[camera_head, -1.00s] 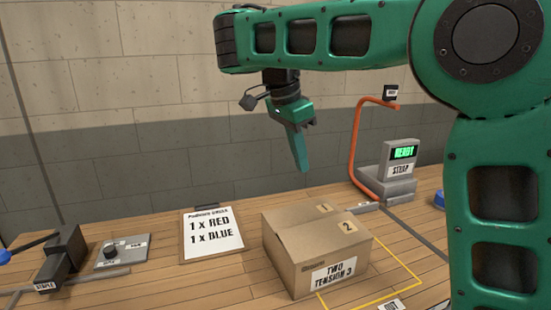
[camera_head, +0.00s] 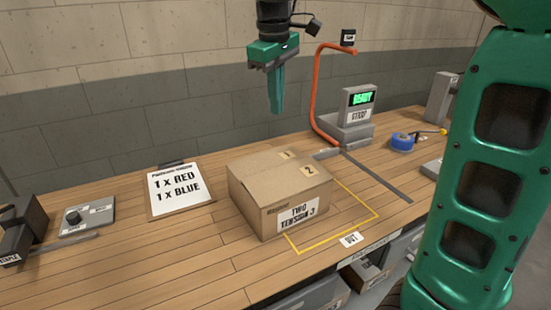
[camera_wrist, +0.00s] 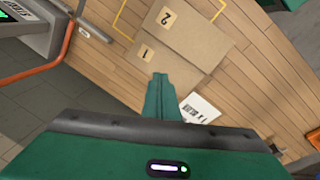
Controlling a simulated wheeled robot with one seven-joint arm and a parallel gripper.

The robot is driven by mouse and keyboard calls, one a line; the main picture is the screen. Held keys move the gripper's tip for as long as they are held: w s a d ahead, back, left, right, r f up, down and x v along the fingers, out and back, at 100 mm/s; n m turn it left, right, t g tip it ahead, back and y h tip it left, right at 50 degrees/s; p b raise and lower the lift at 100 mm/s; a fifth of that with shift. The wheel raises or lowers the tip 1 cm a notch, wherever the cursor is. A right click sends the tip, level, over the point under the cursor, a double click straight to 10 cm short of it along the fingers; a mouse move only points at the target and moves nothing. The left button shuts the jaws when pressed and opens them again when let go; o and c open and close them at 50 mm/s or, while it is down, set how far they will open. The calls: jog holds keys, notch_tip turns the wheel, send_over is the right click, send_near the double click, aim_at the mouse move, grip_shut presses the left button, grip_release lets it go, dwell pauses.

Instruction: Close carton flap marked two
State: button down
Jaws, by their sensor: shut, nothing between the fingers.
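The brown carton (camera_head: 255,215) stands on the wooden bench, with a front label reading "TWO TENSION 3". Its top looks flat. The flap marked 2 (camera_head: 296,181) lies across the nearer part of the top, and the flap marked 1 (camera_head: 262,161) is behind it. In the wrist view, the flap marked 2 (camera_wrist: 195,35) and the flap marked 1 (camera_wrist: 165,66) show side by side beyond my fingers. My gripper (camera_head: 276,112) is shut and empty, pointing down above and behind the carton, apart from it in the head view.
A sign (camera_head: 179,190) reading "1 x RED 1 x BLUE" lies left of the carton. An orange curved bar (camera_head: 314,95) and a strap machine (camera_head: 357,112) showing "READY" stand behind right. A yellow outline (camera_head: 377,214) marks the bench around the carton's right side. A blue roll (camera_head: 402,142) lies farther right.

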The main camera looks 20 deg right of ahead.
aim_at(277, 167)
jog(key=s+n+y, duration=0.1)
jog(key=s+n, duration=0.3)
jog(key=n, duration=0.9)
jog(key=f, duration=0.4)
jog(key=w+f, duration=0.1)
jog(key=f, duration=0.9)
jog(key=shift+w+a, duration=0.15)
jog(key=shift+a, duration=0.05)
jog(key=shift+f, duration=0.25)
jog(key=shift+w+f, duration=0.2)
jog(key=shift+f, duration=0.15)
jog(key=shift+r, duration=0.15)
